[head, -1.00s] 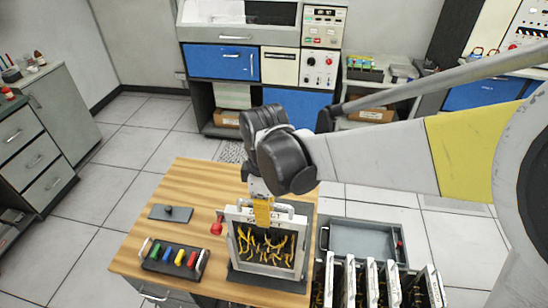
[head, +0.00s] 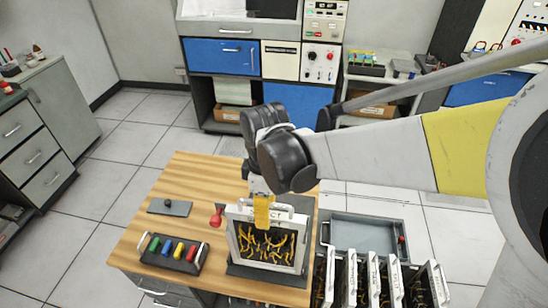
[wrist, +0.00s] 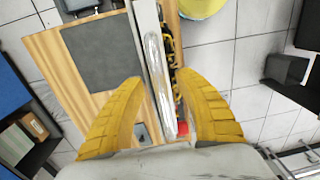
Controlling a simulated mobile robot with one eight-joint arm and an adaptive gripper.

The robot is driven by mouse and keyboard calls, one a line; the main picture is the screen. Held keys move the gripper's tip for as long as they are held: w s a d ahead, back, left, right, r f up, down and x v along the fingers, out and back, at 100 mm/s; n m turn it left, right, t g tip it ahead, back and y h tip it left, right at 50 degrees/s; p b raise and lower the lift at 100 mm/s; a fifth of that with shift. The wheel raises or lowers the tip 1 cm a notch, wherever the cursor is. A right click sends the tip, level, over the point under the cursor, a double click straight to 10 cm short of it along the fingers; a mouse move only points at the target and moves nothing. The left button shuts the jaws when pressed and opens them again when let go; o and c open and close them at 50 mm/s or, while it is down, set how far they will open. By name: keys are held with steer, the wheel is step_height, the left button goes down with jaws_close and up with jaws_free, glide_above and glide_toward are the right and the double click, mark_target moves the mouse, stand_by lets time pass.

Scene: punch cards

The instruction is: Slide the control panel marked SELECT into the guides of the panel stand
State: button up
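The control panel (head: 300,238), a white frame around yellow wires, stands upright on the dark base of the panel stand (head: 240,271) on a wooden table. The label along its top edge is partly covered by my gripper; only its last letters show. My gripper (head: 262,226) is above the panel, pointing down. In the wrist view, its yellow fingers (wrist: 162,78) are apart, on either side of the panel's pale handle (wrist: 155,62), with gaps showing beside it. I cannot tell whether the panel's edges sit in the guides. A red knob (head: 217,218) stands at the stand's left.
A rack of several similar panels (head: 375,280) and a grey tray (head: 362,235) are close on the right. A block with coloured handles (head: 174,253) and a small dark plate (head: 170,208) lie on the table's left. The table's back left is clear.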

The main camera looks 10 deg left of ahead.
step_height(320, 180, up, 12)
steer(key=shift+w, duration=0.25)
stand_by(0.4)
steer(key=shift+d, duration=0.1)
